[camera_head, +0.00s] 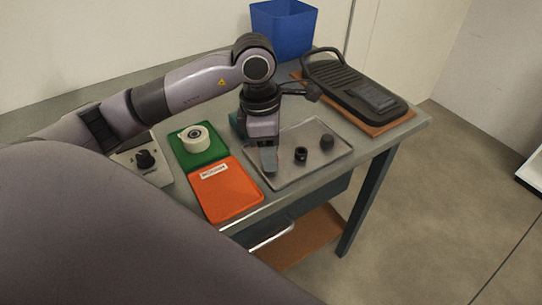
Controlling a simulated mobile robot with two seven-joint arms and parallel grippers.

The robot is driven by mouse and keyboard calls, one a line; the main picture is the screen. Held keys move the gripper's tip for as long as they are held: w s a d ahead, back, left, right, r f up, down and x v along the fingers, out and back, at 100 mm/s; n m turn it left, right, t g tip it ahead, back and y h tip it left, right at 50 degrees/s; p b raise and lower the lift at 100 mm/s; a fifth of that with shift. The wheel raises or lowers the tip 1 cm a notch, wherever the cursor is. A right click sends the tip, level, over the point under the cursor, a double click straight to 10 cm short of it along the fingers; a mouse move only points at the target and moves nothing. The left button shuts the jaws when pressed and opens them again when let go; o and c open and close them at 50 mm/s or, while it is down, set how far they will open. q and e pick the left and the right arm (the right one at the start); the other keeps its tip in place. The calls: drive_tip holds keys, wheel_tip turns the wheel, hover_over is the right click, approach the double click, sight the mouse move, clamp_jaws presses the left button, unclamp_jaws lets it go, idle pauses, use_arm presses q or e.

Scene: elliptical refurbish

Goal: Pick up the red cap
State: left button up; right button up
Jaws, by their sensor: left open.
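I cannot make out a red cap; the gripper and its arm hide part of the tray and bench. My left gripper (268,165) points down over the left part of a clear, shallow tray (290,178). Its jaws are open, and the space between the fingertips is hard to see. To its right in the tray are a small black ring-shaped part (301,154) and a dark round part (326,141). Both are apart from the gripper. My right gripper is out of view.
An orange mat (228,197) and a green mat (205,158) bearing a white roll (193,136) lie left of the tray. A control box (150,172) is further left. A black ridged device (345,85) and a blue bin (284,29) stand behind.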

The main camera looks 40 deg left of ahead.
use_arm(q)
drive_tip(key=c, duration=0.8)
drive_tip(key=shift+o, duration=0.2)
drive_tip(key=shift+r, duration=0.15)
